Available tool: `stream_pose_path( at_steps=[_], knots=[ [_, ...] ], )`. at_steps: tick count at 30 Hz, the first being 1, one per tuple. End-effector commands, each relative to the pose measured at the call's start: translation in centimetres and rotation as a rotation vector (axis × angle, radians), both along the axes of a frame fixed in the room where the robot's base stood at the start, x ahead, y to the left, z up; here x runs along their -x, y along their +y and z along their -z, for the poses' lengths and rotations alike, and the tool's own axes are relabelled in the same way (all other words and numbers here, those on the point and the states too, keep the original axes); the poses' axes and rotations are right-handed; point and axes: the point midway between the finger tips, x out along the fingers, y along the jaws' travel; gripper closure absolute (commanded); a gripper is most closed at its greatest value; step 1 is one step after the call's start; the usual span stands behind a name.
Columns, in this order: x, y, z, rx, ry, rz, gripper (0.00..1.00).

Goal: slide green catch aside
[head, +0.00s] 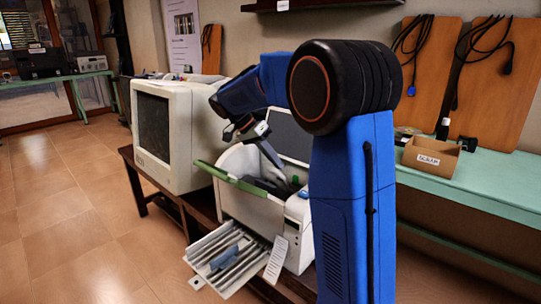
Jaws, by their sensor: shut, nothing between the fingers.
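A white printer (250,208) stands on a dark wooden table, with its top open. A long green strip (238,183), which looks like the green catch, runs along the printer's upper front edge, its left end sticking out past the body. My gripper (272,160) is shut and empty, pointing down over the printer's open top, just above and behind the green strip. I cannot tell whether it touches anything inside. My blue arm hides the printer's right side and part of its raised lid.
A beige CRT monitor (165,135) stands close on the printer's left. A pulled-out tray (228,258) with grey slats juts from the printer's front, with a white tag hanging beside it. A green bench (480,185) with a cardboard box (431,157) runs along the right wall.

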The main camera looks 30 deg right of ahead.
Motion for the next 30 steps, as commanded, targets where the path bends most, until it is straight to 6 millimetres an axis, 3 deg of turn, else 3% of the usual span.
stream_pose_path(
  at_steps=[10,25,30],
  knots=[
    [1.3,-2.2,3.4,0.000,0.001,0.000,1.00],
    [1.6,-2.5,3.8,0.000,-0.001,0.000,1.00],
    [2.9,-3.0,3.7,0.000,-0.001,0.000,1.00]
  ],
)
